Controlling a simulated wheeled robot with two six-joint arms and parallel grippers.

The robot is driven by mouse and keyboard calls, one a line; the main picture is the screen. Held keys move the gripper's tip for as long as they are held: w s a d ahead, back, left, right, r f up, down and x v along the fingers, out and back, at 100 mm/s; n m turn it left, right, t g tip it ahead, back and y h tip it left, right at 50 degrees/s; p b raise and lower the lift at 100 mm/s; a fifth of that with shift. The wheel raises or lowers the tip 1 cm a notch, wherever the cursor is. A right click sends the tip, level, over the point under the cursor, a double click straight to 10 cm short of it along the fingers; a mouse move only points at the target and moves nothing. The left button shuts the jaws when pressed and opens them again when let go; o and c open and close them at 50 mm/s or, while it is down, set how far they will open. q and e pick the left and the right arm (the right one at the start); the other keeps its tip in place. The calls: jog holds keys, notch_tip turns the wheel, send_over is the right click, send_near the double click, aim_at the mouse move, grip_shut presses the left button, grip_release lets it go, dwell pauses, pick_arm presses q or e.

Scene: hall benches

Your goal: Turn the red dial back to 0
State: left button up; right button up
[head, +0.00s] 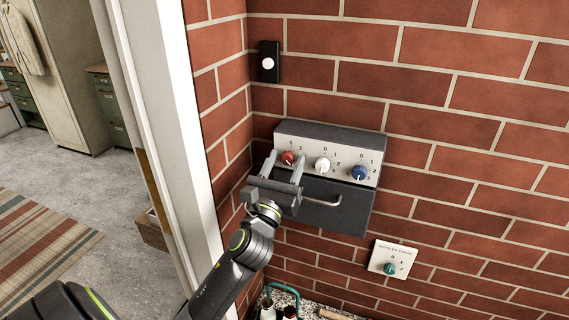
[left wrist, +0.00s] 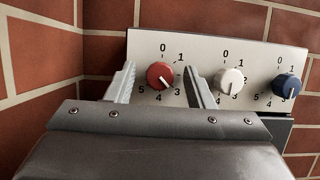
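The red dial (head: 288,158) is the leftmost of three dials on the sloped white panel of a grey wall box (head: 330,135). In the left wrist view the red dial (left wrist: 160,75) shows between the fingers, with its white mark toward the lower right, between 3 and 4. Its 0 is at the top. My left gripper (head: 284,164) is open, with one finger on each side of the red dial; in the left wrist view the gripper (left wrist: 160,85) has a gap on both sides of it. My right gripper is not in view.
A white dial (head: 322,165) and a blue dial (head: 359,173) sit right of the red one. The right finger lies between red and white. A handled drawer front (head: 330,210) is below.

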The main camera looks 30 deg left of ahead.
pick_arm(q)
jog(key=c, duration=1)
jog(key=shift+o, duration=0.2)
